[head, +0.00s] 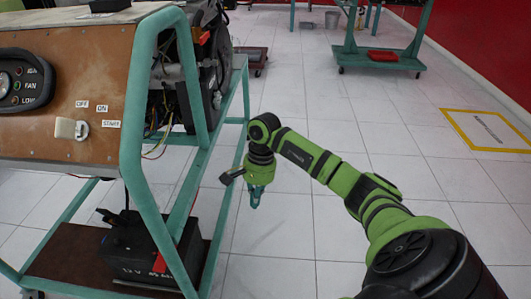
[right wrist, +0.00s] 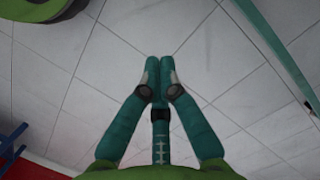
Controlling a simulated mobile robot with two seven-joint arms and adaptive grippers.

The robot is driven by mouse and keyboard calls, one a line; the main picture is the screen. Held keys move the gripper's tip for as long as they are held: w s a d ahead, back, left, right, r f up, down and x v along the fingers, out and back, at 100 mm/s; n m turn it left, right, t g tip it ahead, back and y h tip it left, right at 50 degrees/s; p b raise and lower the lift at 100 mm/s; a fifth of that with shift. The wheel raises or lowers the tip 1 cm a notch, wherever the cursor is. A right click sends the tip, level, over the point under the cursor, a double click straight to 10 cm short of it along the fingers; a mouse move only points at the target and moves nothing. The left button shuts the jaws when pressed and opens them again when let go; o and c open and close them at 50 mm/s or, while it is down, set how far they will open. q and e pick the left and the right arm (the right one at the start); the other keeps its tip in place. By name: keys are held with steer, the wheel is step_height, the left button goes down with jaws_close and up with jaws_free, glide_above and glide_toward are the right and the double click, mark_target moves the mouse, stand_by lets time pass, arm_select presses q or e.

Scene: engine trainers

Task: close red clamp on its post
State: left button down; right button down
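The red clamp (head: 160,263) shows as a small red piece at the near right side of the black battery (head: 130,250), low on the engine stand's shelf. A frame post partly covers the battery, and I cannot tell whether the clamp is on a post. My right gripper (head: 254,199) points down over the floor, outside the stand's frame and apart from the battery. In the right wrist view its teal fingers (right wrist: 159,70) meet at the tips with nothing between them. My left gripper is not in view.
The teal frame (head: 146,120) of the engine stand rises between my right gripper and the battery; a teal bar (right wrist: 268,48) also crosses the right wrist view. The tiled floor (head: 285,240) around the gripper is clear. Another teal stand (head: 378,58) is far back.

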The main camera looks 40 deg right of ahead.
steer(key=shift+s+d+f+m, duration=0.2)
steer(key=shift+s+d+f, duration=0.05)
steer(key=shift+s+d, duration=0.25)
steer(key=shift+s+d+f+m, duration=0.25)
steer(key=shift+s+d, duration=0.15)
steer(key=shift+d, duration=0.15)
